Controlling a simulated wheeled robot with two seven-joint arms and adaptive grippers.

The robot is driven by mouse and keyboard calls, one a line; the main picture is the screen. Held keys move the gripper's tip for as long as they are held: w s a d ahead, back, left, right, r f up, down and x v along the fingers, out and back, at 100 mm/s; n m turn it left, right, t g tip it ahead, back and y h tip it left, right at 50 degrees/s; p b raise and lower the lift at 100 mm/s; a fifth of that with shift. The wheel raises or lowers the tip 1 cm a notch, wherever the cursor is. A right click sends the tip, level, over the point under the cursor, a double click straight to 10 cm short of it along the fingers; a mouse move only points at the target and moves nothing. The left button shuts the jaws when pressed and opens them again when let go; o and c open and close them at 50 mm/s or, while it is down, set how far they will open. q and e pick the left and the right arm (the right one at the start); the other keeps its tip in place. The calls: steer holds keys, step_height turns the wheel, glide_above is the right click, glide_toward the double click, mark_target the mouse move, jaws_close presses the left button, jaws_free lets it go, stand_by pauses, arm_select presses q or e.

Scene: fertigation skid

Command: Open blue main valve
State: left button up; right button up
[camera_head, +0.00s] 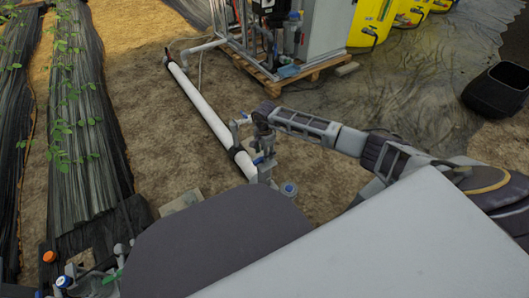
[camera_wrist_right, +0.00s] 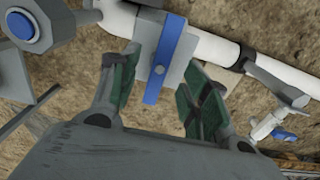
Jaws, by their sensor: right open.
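The blue main valve has a flat blue lever handle (camera_wrist_right: 170,45) on a grey body (camera_wrist_right: 148,50) joined to the white pipe. The handle lies between the two green-padded fingers of my right gripper (camera_wrist_right: 160,78), which is open, with a visible gap on each side. In the head view the blue handle (camera_head: 258,161) shows small at the near end of the pipe, with my right gripper (camera_head: 264,140) reaching down close above it. Contact cannot be told. My left gripper is not in view.
A white pipe (camera_head: 203,108) runs back towards a skid on a wooden pallet (camera_head: 270,80). A round blue-capped fitting (camera_head: 288,188) stands near the valve. A smaller blue-handled valve (camera_wrist_right: 283,135) sits on a side branch. Yellow tanks (camera_head: 373,20) and a black bin (camera_head: 497,90) stand farther off.

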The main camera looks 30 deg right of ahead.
steer(key=shift+f, duration=0.15)
steer(key=shift+f+b, duration=0.9)
steer(key=shift+f, duration=1.2)
steer(key=shift+c, duration=0.3)
steer(key=shift+c, duration=1.1)
jaws_close()
